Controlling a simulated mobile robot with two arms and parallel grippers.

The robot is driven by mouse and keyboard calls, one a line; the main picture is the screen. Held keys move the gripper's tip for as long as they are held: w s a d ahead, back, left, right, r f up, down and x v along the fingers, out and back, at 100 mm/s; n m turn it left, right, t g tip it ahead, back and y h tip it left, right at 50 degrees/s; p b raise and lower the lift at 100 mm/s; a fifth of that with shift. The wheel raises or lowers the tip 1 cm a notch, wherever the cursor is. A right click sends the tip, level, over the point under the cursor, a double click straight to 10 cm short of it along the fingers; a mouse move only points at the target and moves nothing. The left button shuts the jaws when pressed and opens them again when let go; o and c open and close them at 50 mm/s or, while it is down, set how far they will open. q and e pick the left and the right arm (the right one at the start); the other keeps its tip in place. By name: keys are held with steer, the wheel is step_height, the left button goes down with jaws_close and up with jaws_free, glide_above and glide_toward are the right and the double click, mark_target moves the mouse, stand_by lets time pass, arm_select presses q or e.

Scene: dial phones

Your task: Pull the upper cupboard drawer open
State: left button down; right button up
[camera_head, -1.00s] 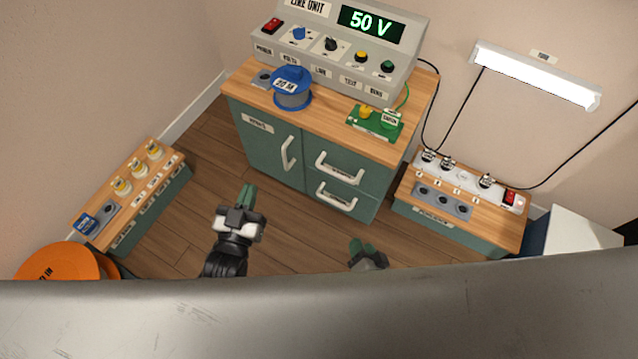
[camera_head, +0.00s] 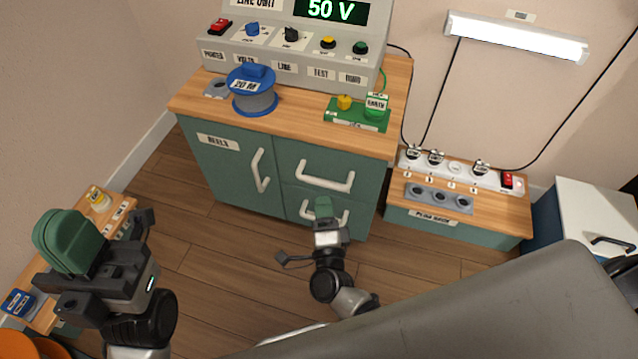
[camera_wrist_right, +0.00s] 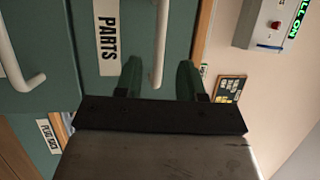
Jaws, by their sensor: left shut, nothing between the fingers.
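The green cupboard (camera_head: 232,170) has a wooden top, a door on the left and two drawers on the right. The upper drawer's white bar handle (camera_head: 326,177) is in view and its front is flush, closed. My right gripper (camera_head: 323,206) appears in front of the lower drawer handle (camera_head: 308,212) in the head view. In the right wrist view its two green fingers (camera_wrist_right: 160,80) are open, with the upper drawer handle (camera_wrist_right: 161,35) lying between them in the picture; contact cannot be told. A PARTS label (camera_wrist_right: 107,37) is beside it. My left gripper (camera_head: 68,242) is shut and empty at the lower left.
A line unit (camera_head: 290,55), blue reel (camera_head: 254,92) and green earth board (camera_head: 358,114) stand on the cupboard. A low plug rack (camera_head: 480,214) is to the right, a low bench (camera_head: 110,215) to the left. Wooden floor lies clear before the cupboard.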

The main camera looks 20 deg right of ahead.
mark_target(321, 180)
steer(key=b+x, duration=0.1)
steer(key=x, duration=0.6)
jaws_close()
